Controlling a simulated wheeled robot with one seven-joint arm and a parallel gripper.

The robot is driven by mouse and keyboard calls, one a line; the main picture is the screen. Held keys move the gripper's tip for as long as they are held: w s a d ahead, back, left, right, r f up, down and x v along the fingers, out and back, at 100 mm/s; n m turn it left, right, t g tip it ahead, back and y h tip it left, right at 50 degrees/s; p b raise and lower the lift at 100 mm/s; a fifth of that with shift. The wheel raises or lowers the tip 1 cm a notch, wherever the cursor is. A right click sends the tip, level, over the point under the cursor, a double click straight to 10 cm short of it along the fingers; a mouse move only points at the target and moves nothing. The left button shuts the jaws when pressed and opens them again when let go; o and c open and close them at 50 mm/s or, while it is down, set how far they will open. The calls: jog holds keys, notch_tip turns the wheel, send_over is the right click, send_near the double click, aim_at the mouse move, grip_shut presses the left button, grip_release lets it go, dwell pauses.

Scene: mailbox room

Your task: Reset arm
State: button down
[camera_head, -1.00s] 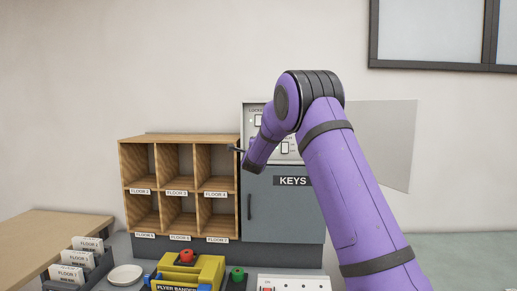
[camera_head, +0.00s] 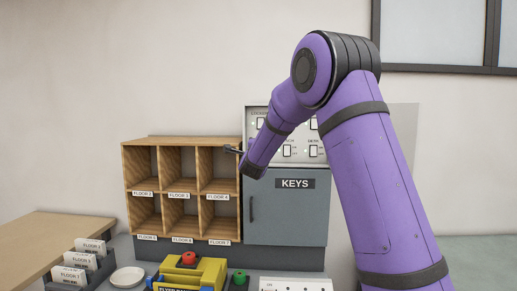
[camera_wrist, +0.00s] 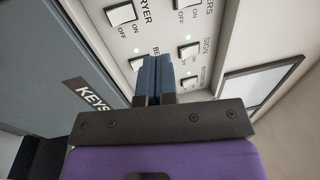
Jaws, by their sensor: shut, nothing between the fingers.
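My purple arm bends over from the right in the head view, its wrist hanging in front of the cabinet and the right edge of the cubbies. My gripper (camera_head: 234,150) points left there, small and dark. In the wrist view my gripper (camera_wrist: 154,62) shows its two blue fingers closed together with nothing between them. Beyond them is a white switch panel (camera_wrist: 215,45) with ON/OFF rocker switches and green lights. The fingers hide part of one switch. I cannot tell the exact gap between the fingertips and the panel.
The grey KEYS cabinet (camera_head: 287,215) stands below the panel, its door shut. Wooden floor cubbies (camera_head: 181,189) stand left of it, empty. A yellow flyer bander (camera_head: 203,271), a white dish (camera_head: 127,277) and a card rack (camera_head: 92,270) sit in front. Open air lies above the cubbies.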

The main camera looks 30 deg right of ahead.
dwell(0.4)
jog(key=s+a+r+n+g+y, duration=0.2)
jog(key=s+a+n+y, duration=0.4)
jog(key=s, duration=0.5)
jog(key=s+a+r+n+g+y, duration=0.15)
jog(key=s+a+n+y, duration=0.35)
jog(key=s+a+n, duration=0.5)
jog(key=s+f+n+g, duration=0.2)
jog(key=s+f+n, duration=0.1)
jog(key=s, duration=0.6)
jog(key=s+f+n+g, duration=0.3)
jog(key=s, duration=0.7)
jog(key=s+f+n+g, duration=0.2)
jog(key=s+f, duration=0.1)
jog(key=s, duration=0.7)
jog(key=shift+s+a+f+n+g, duration=0.2)
jog(key=shift+a+f+n+g, duration=0.1)
jog(key=shift+f+n+g, duration=0.1)
